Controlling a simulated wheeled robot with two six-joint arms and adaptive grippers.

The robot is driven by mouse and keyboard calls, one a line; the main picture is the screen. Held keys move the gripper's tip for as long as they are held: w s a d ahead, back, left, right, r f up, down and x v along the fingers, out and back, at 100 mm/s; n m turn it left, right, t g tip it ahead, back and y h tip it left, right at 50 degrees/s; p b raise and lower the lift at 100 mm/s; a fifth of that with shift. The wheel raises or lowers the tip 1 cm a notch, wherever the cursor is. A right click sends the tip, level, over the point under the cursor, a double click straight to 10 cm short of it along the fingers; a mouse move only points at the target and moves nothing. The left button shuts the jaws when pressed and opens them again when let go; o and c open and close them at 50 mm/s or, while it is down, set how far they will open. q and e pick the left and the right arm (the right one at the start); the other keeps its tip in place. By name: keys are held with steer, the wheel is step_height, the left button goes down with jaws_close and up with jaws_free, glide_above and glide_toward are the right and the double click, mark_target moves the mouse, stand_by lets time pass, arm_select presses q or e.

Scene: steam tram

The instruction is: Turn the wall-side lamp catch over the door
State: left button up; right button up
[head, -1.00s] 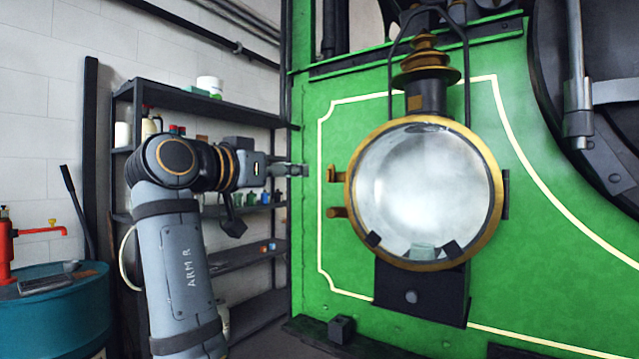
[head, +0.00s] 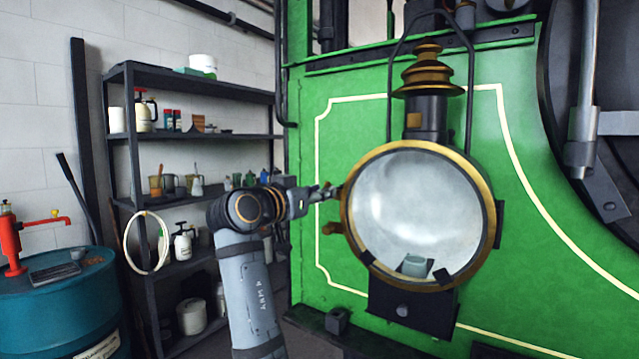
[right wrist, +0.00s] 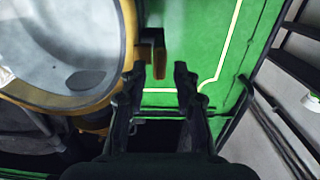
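The round lamp (head: 420,215) with a brass rim and glass door hangs on the green tram front. On its left, wall-facing side, a brass peg (head: 332,228) sticks out low. The upper brass catch on that side is mostly hidden behind my right gripper (head: 328,190) in the head view. In the right wrist view a brown catch piece (right wrist: 159,62) shows just beyond the tips of my right gripper (right wrist: 160,76), nearer the left finger. The fingers are apart with nothing held between them; contact cannot be told. My left gripper is out of view.
A dark shelf (head: 205,80) with bottles and cups stands against the wall at left. A teal drum (head: 60,315) with a red pump stands at the front left. A dark bracket (head: 410,310) sits under the lamp.

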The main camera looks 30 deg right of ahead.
jaws_close()
stand_by(0.5)
steer(key=shift+s+d+f+m+b, duration=0.15)
steer(key=shift+m+b, duration=1.2)
steer(key=shift+m, duration=1.6)
steer(key=shift+s+d+f+m+b, duration=0.15)
steer(key=shift+m+b, duration=1.2)
steer(key=shift+m, duration=1.65)
steer(key=shift+s+f+m+b, duration=0.25)
steer(key=shift+m+b, duration=1.1)
steer(key=shift+m, duration=1.6)
steer(key=shift+r, duration=0.1)
jaws_free()
